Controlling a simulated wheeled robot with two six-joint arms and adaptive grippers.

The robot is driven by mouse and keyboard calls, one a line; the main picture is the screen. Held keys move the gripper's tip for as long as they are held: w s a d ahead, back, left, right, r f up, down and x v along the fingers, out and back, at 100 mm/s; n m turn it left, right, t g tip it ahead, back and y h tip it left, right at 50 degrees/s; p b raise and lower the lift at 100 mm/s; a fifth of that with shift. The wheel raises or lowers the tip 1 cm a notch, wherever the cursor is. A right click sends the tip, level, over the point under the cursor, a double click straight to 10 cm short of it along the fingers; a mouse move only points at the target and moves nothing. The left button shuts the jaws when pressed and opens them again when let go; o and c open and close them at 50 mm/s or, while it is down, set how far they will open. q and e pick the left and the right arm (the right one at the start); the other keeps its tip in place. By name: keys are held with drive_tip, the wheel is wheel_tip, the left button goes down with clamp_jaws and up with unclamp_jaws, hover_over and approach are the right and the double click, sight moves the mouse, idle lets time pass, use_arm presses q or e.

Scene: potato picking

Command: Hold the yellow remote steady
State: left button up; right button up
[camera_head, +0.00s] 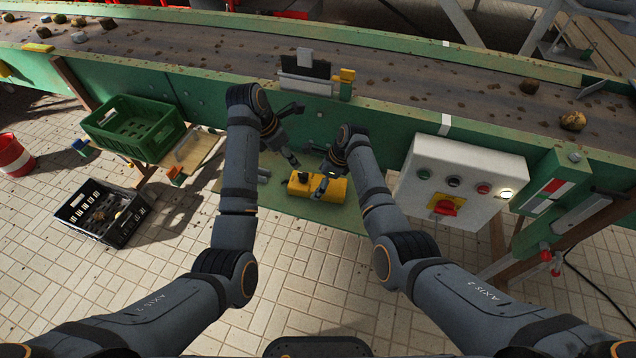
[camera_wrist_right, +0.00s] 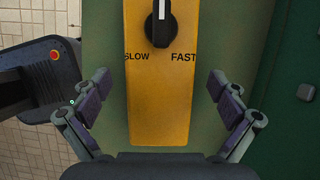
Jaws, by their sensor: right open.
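The yellow remote (camera_head: 333,190) lies on a green plate below the conveyor in the head view. In the right wrist view the remote (camera_wrist_right: 158,110) shows a black knob (camera_wrist_right: 160,24) with the words SLOW and FAST. My right gripper (camera_head: 317,168) is over the remote. In the right wrist view my right gripper (camera_wrist_right: 158,84) is open, with one finger on each side of the remote and a gap to both. My left gripper (camera_head: 295,135) is open and empty, above and left of the remote, apart from it.
A conveyor (camera_head: 420,75) with a green frame runs across the back. A white control box (camera_head: 465,160) with buttons stands right of my right arm. A green crate (camera_head: 135,122) and a black crate (camera_head: 125,215) are at left. Tiled floor lies clear in front.

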drive_tip(key=shift+x, duration=0.8)
